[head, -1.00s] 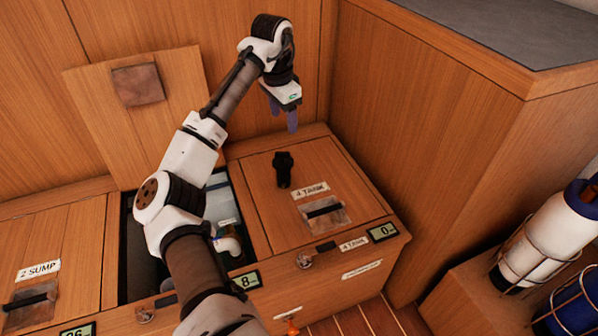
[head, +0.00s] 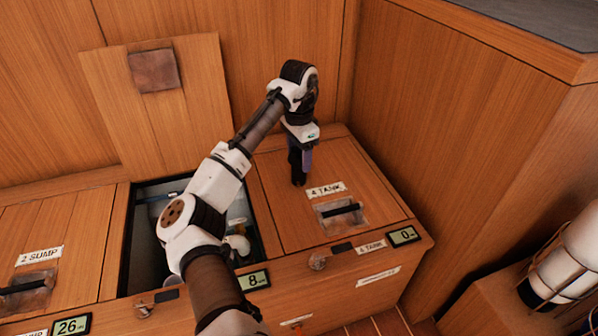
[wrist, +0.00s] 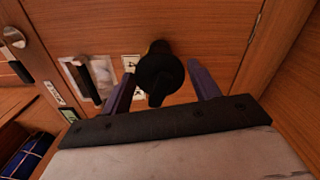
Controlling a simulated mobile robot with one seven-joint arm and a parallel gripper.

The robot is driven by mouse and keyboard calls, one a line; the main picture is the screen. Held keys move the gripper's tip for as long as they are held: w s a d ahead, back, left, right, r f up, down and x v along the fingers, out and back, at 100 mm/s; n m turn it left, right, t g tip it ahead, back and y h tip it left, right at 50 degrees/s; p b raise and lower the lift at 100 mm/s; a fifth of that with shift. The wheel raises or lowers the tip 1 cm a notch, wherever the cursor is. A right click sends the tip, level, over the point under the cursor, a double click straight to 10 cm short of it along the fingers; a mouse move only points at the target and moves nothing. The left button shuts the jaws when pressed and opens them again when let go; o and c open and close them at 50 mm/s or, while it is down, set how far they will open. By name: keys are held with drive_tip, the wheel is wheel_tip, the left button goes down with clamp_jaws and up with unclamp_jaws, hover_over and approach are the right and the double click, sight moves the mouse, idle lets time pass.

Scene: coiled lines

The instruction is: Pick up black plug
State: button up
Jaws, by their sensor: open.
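The black plug (head: 297,168) stands on the wooden lid (head: 283,205) marked 4 TANK. In the head view my gripper (head: 301,160) is over it, pointing down, and hides part of it. In the wrist view the black plug (wrist: 160,74) lies between the two purple fingers of my gripper (wrist: 160,85). The fingers are open, with a gap on each side of the plug. I cannot tell how far down the plug they reach.
An open hatch (head: 128,230) with pipes inside lies left of the lid, its raised cover (head: 180,120) leaning on the back wall. A tall wooden cabinet (head: 440,150) stands close on the right. The lid has a black handle (head: 342,209).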

sight(299, 157)
wheel_tip(299, 157, down, 3)
drive_tip(key=shift+b, duration=0.35)
drive_tip(key=c, duration=0.8)
drive_tip(key=shift+o, duration=0.2)
drive_tip(key=shift+r, duration=0.1)
